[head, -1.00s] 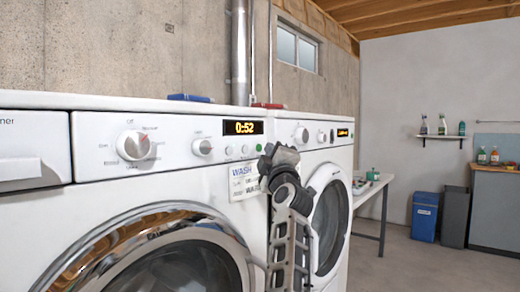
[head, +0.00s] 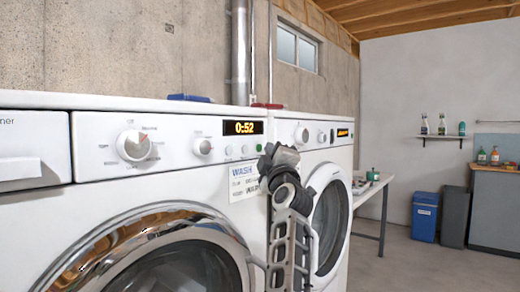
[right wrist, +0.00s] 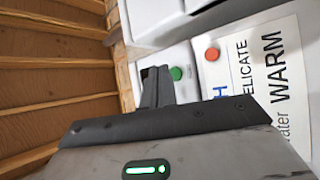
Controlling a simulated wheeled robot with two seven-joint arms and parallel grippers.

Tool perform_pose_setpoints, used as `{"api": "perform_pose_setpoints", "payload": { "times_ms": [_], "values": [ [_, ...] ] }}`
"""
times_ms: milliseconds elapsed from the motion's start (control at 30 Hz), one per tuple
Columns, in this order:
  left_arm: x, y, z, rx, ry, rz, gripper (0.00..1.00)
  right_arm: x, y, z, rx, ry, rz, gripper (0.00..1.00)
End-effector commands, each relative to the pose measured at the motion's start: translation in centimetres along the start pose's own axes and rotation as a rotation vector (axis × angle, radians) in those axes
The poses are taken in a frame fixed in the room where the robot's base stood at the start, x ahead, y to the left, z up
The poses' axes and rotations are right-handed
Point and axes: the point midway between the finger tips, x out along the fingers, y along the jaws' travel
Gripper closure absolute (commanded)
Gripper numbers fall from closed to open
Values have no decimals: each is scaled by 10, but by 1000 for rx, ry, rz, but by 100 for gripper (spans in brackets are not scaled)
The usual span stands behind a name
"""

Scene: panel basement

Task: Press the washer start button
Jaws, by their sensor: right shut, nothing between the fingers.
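The white washer (head: 100,225) stands at the left in the head view, with a dial (head: 134,145), a smaller knob (head: 202,146) and a display (head: 243,127) reading 0:52. A small green button (head: 259,148) is at the right end of its panel; in the right wrist view the green button (right wrist: 177,73) is beside a red button (right wrist: 212,54). My right gripper (head: 267,160) is shut and empty, in front of the panel's right end. In the right wrist view its fingertips (right wrist: 155,73) are just left of the green button; contact cannot be told. My left gripper is not in view.
A second white machine (head: 327,160) stands to the right of the washer. A WASH label (head: 243,182) is on the washer front below the buttons. A table (head: 372,188), a blue bin (head: 425,217) and a grey bin (head: 454,215) are farther right, with open floor before them.

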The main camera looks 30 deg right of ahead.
Motion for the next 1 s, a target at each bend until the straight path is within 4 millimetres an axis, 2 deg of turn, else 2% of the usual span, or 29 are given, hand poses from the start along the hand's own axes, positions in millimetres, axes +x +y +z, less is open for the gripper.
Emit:
{"api": "perform_pose_setpoints", "payload": {
  "times_ms": [1000],
  "values": [
    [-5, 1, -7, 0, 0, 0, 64, 9, -6, -6, -1, 0, 0, 100]
  ]
}}
